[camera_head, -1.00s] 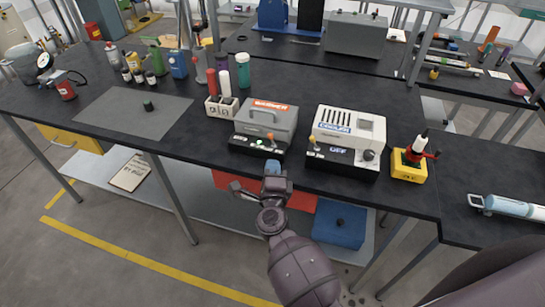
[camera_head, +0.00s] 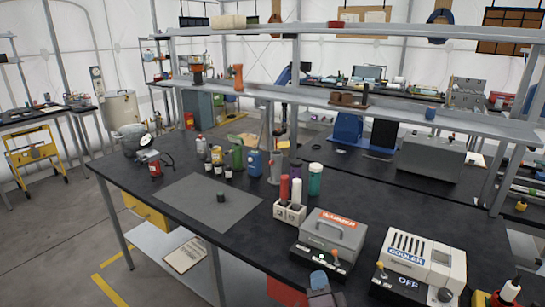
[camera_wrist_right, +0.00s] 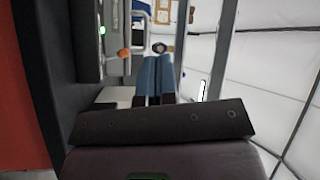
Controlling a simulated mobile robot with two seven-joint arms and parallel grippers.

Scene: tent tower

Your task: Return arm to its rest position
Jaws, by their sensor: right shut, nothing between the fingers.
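My right gripper (camera_head: 319,279) shows at the bottom edge of the head view, in front of the warmer (camera_head: 333,236) and its control base. Its blue fingers are together in the right wrist view (camera_wrist_right: 157,78), with nothing between them. Only the tip part of this arm shows in the head view; the rest is below the picture. A green light and an orange knob (camera_wrist_right: 124,53) show beyond the fingers in the wrist view. Whether the fingers touch the warmer's base cannot be told. My left gripper is not in view.
The cooler (camera_head: 421,256) stands right of the warmer on the black bench (camera_head: 150,183). Shelves (camera_head: 270,92) rise behind.

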